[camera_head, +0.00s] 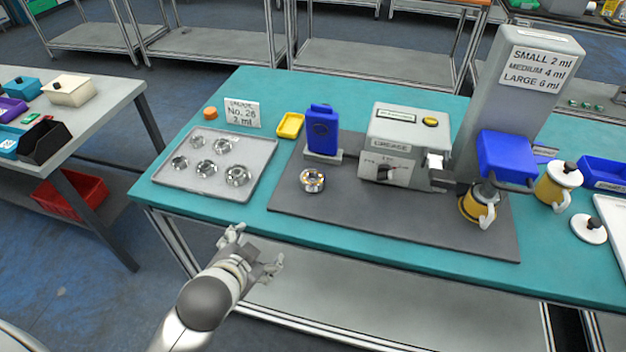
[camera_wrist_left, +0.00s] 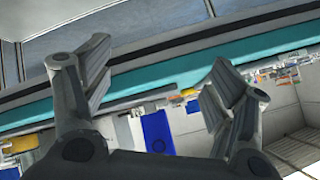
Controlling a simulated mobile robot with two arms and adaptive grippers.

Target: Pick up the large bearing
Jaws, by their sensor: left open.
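A grey tray (camera_head: 211,193) on the left of the teal table holds several silver bearings of different sizes. The biggest-looking one (camera_head: 237,175) lies at the tray's right front. Another bearing (camera_head: 312,180), with a yellowish inside, lies on the dark mat. My left gripper (camera_head: 254,249) is open and empty, in front of the table's near edge and apart from the tray and bearings. Its spread fingers also show in the left wrist view (camera_wrist_left: 160,85), with no bearing visible between them. My right gripper is not in view.
The dark mat (camera_head: 400,222) bears a blue device (camera_head: 322,130), a grease machine (camera_head: 405,140) and a tall dispenser (camera_head: 520,90). A sign (camera_head: 242,113) and a yellow dish (camera_head: 290,125) stand behind the tray. A side table (camera_head: 90,105) is at left.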

